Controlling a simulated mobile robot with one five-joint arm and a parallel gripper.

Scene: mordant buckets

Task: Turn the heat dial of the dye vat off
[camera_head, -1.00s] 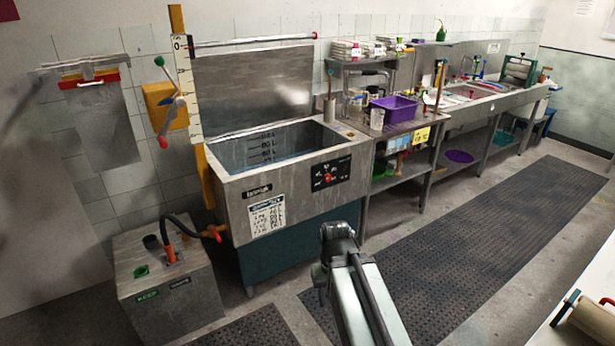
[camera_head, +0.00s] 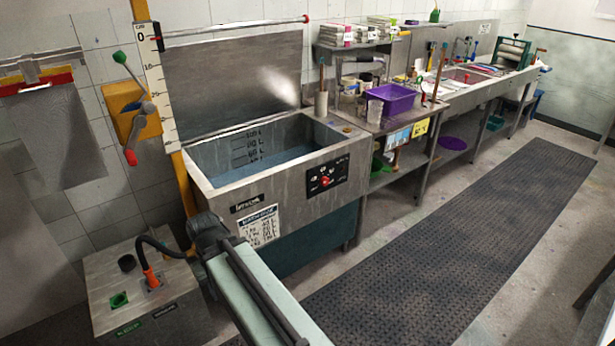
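The dye vat (camera_head: 292,190) is a grey metal tank with its lid raised and bluish liquid inside. Its heat dial (camera_head: 325,181) is a small red knob on a black panel at the right of the vat's front face. The dial's exact setting is too small to read. My arm reaches from the bottom of the picture toward the vat's lower left front, left of and below the dial. My gripper cannot be made out at the arm's far end. Nothing touches the dial.
A grey box (camera_head: 150,293) with a black hose stands at the vat's left. A yellow winch with a crank (camera_head: 134,110) is on the wall. A steel bench with a purple tub (camera_head: 392,98) stands to the right. A dark floor mat (camera_head: 455,240) lies clear in front.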

